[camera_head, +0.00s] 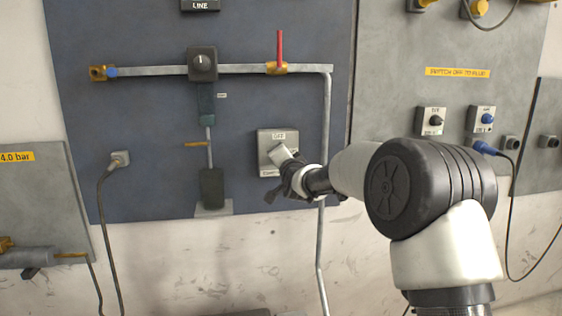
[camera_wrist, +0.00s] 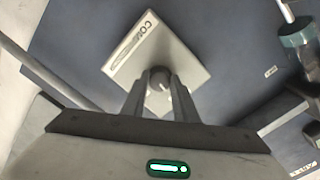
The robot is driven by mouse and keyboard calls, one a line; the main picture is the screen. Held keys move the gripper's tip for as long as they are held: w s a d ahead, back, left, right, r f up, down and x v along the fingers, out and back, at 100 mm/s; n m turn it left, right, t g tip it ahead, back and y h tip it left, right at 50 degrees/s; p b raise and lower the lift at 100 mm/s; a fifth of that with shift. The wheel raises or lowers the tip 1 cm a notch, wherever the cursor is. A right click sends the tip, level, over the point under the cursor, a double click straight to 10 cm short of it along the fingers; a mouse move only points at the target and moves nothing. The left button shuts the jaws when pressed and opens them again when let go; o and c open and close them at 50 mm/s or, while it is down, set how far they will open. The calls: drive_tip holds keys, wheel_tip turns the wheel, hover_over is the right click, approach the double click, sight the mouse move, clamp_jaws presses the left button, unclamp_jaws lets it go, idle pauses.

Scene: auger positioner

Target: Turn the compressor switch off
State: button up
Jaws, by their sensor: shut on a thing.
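The compressor switch box (camera_head: 265,143) is a grey square plate on the blue panel, with an "OFF" label at its top and a partly hidden label at its bottom. In the wrist view the box (camera_wrist: 185,50) appears tilted, with part of a "COM" label showing. The direction of the knob's pointer cannot be made out clearly.
A horizontal pipe (camera_head: 150,71) carries a black-boxed dial (camera_head: 202,63) and a red-handled valve (camera_head: 280,50). A vertical pipe (camera_head: 325,120) runs just right of the switch box, behind my arm. Other switches (camera_head: 431,121) sit on the grey panel to the right.

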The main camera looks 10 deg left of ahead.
drive_tip(key=shift+n, duration=0.8)
drive_tip(key=shift+b, duration=0.3)
drive_tip(key=o, duration=1.1)
drive_tip(key=shift+c, duration=0.2)
drive_tip(key=v, duration=1.7)
drive_tip(key=shift+s+p, duration=0.2)
drive_tip(key=shift+p, duration=0.15)
drive_tip(key=shift+d, duration=0.1)
